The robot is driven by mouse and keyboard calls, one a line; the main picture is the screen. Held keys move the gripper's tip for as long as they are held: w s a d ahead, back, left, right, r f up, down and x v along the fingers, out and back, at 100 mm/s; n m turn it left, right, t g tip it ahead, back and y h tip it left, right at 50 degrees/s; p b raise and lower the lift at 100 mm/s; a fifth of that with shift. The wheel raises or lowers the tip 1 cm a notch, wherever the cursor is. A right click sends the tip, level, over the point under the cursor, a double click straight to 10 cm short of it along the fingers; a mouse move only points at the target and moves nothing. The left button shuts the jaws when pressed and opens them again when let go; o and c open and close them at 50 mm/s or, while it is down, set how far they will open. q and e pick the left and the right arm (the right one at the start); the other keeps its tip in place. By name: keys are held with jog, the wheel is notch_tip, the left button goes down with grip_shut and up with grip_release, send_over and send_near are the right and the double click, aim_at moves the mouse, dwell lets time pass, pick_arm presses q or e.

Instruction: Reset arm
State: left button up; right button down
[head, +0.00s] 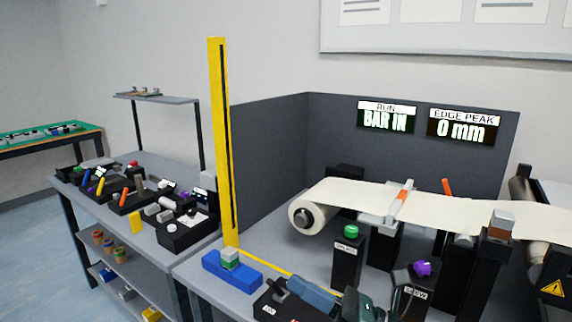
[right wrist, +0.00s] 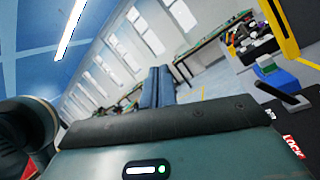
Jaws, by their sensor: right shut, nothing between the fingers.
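My right gripper (head: 300,290) is low in the head view, over the front of the conveyor bench. Its blue-grey fingers point left and are shut together with nothing between them. In the right wrist view the closed fingers (right wrist: 158,88) stick out past the dark gripper body, with open room beyond the tips. My left gripper is not in view.
A yellow post (head: 222,150) rises behind. The white web (head: 350,193), green button (head: 351,231) and purple knob (head: 421,268) stand right.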

jog(key=d+f+m+t+h+p, duration=0.1)
jog(key=d+f+m+t+h, duration=0.4)
jog(key=m, duration=0.8)
jog(key=d+f+m+t+h+p, duration=0.1)
jog(key=d+f+m+t+h, duration=0.15)
jog(key=f+m+h, duration=0.65)
jog(key=s+d+f+m+g+h+p, duration=0.1)
jog(key=s+d+f+m+g, duration=0.1)
jog(key=s+f+m, duration=0.4)
jog(key=s+d+f+m+g+h, duration=0.1)
jog(key=s+f+m+g, duration=0.3)
jog(key=m, duration=0.8)
jog(key=s+f, duration=0.2)
jog(key=s, duration=0.2)
jog(key=shift+d+f+m+p, duration=0.3)
jog(key=shift+d+f+p, duration=0.1)
